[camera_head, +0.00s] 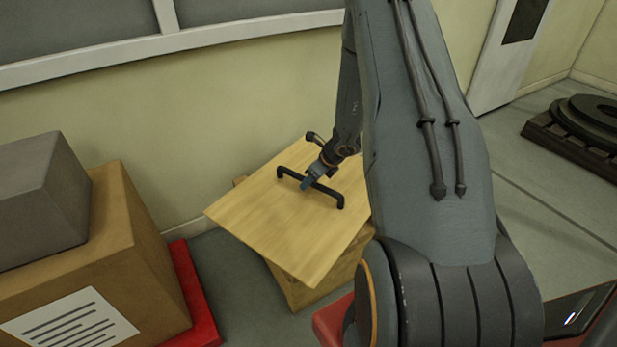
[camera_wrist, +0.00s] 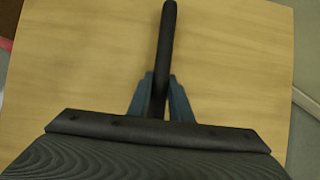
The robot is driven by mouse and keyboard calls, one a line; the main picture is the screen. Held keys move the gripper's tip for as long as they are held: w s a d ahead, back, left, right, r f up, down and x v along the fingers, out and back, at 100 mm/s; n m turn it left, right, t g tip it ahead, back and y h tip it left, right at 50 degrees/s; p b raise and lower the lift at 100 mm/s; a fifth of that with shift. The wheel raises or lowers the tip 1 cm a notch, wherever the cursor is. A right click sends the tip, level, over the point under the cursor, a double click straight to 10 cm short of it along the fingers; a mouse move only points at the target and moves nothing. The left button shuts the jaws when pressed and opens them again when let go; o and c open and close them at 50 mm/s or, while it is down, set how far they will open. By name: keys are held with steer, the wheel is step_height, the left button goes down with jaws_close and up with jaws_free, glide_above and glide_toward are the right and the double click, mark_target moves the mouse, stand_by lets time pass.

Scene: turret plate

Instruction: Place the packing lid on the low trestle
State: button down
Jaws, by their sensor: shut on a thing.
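The packing lid (camera_head: 270,225) is a flat, pale wooden board with black bar handles. It also fills most of the wrist view (camera_wrist: 80,60). My gripper (camera_head: 310,183) is shut on one black handle (camera_head: 328,190); in the wrist view its blue-grey fingers (camera_wrist: 161,85) sit on both sides of the handle bar (camera_wrist: 168,40). The lid is over a wooden crate (camera_head: 290,290), turned relative to it and overhanging its edges. I cannot tell whether they touch. I cannot make out the low trestle for certain; my arm hides the area to the right.
A cardboard box (camera_head: 130,230) with a grey box (camera_head: 40,200) on top stands on a red base (camera_head: 195,300) at left. A red edge (camera_head: 330,320) shows beside my arm. The wall is close behind. A pallet with black discs (camera_head: 590,120) is far right.

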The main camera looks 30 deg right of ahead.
steer(key=shift+w+f, duration=0.1)
steer(key=shift+f, duration=0.35)
steer(key=c, duration=1.6)
jaws_free()
steer(key=shift+f, duration=0.1)
